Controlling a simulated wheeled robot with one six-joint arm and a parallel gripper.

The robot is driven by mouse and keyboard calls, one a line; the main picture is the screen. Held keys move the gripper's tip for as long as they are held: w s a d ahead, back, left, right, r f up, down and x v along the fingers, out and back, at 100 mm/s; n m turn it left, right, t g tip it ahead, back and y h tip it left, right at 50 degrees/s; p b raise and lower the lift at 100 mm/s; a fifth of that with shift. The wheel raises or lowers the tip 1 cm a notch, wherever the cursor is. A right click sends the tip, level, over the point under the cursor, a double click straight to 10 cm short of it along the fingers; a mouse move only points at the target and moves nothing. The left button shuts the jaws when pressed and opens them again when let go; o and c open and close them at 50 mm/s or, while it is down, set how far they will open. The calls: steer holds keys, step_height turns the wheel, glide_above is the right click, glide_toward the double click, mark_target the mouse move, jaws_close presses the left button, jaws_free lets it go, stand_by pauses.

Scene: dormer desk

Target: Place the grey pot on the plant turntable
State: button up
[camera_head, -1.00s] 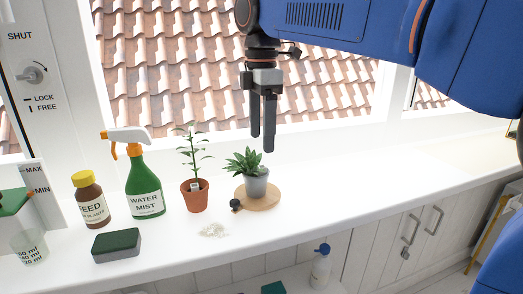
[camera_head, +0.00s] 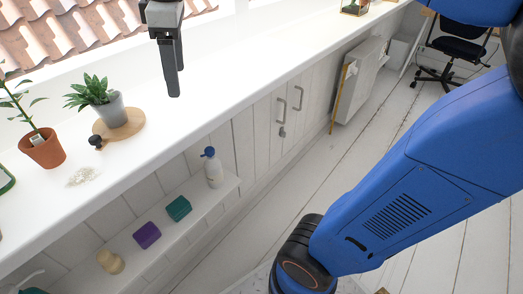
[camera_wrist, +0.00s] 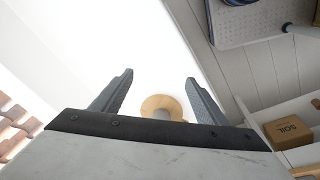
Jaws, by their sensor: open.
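The grey pot (camera_head: 111,112) holds a green leafy plant and stands upright on a round wooden disc (camera_head: 131,124), which looks like the plant turntable, on the white worktop. My gripper (camera_head: 174,92) is open and empty, hanging above the worktop to the right of the pot and apart from it. In the wrist view the spread fingers of my gripper (camera_wrist: 160,78) frame a tan disc (camera_wrist: 150,103) farther off. Its centre is pale and partly behind the gripper body, so I cannot tell what is there.
A terracotta pot (camera_head: 42,149), a small black object (camera_head: 95,142) and white granules (camera_head: 81,177) are near the disc. A lower shelf holds a white bottle (camera_head: 213,170) and blocks. A soil box (camera_wrist: 289,132) shows in the wrist view.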

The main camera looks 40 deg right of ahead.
steer(key=s+d+f+m+t, duration=0.1)
steer(key=s+d+f+m, duration=0.5)
steer(key=f, duration=0.4)
steer(key=s+d+f+m+t, duration=0.1)
steer(key=s+d+f+m, duration=0.5)
steer(key=s+f, duration=0.2)
step_height(320, 180, down, 2)
steer(key=shift+s+d+f+m+t+h, duration=0.15)
steer(key=shift+s+m+t+h, duration=0.15)
steer(key=shift+m+t, duration=0.1)
